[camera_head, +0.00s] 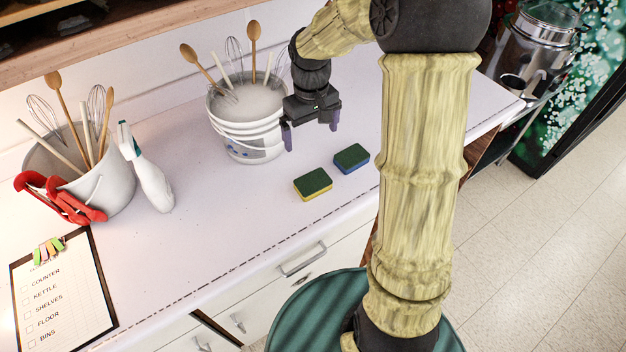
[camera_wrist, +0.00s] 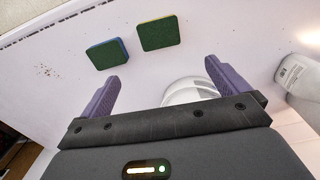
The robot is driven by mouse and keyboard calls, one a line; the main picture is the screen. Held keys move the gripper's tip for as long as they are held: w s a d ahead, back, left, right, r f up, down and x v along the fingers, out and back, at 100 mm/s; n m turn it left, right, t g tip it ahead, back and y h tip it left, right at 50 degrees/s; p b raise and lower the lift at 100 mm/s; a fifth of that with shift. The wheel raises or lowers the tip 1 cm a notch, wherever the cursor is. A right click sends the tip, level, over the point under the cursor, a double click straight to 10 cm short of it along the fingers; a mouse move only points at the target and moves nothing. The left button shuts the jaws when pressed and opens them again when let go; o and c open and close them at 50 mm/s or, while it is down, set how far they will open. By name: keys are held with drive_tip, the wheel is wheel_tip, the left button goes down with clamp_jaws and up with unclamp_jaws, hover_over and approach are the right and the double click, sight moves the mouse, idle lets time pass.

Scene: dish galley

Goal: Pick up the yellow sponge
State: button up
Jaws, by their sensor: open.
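The yellow sponge (camera_head: 312,185) has a dark green top and a yellow lower layer. It lies flat on the white counter (camera_head: 240,215), in front of the near bucket. In the wrist view the yellow sponge (camera_wrist: 158,34) lies beyond the fingertips, near the top centre. My gripper (camera_head: 310,128) is open and empty, above the counter beside the bucket, behind and above the sponge and apart from it. In the wrist view my gripper (camera_wrist: 162,73) shows two spread purple fingers with nothing held between them.
A blue sponge (camera_head: 351,158) with a green top lies just right of the yellow one. A white bucket (camera_head: 247,135) of utensils stands close to my gripper. A spray bottle (camera_head: 150,178), another utensil bucket (camera_head: 110,185) with red tongs and a clipboard (camera_head: 62,290) stand left.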

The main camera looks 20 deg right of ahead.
idle(0.3)
drive_tip(key=p, duration=0.2)
hover_over(313, 181)
drive_tip(key=f, duration=1.2)
drive_tip(key=shift+w+a+f, duration=0.1)
drive_tip(key=shift+w+a, duration=0.1)
drive_tip(key=shift+w, duration=0.05)
drive_tip(key=shift+s+d+f, duration=0.1)
drive_tip(key=shift+s+f, duration=0.1)
drive_tip(key=shift+f, duration=0.4)
drive_tip(key=shift+d+f+p, duration=0.1)
drive_tip(key=shift+f+p, duration=0.4)
drive_tip(key=shift+f, duration=1.5)
drive_tip(key=shift+s, duration=0.1)
drive_tip(key=c, duration=0.8)
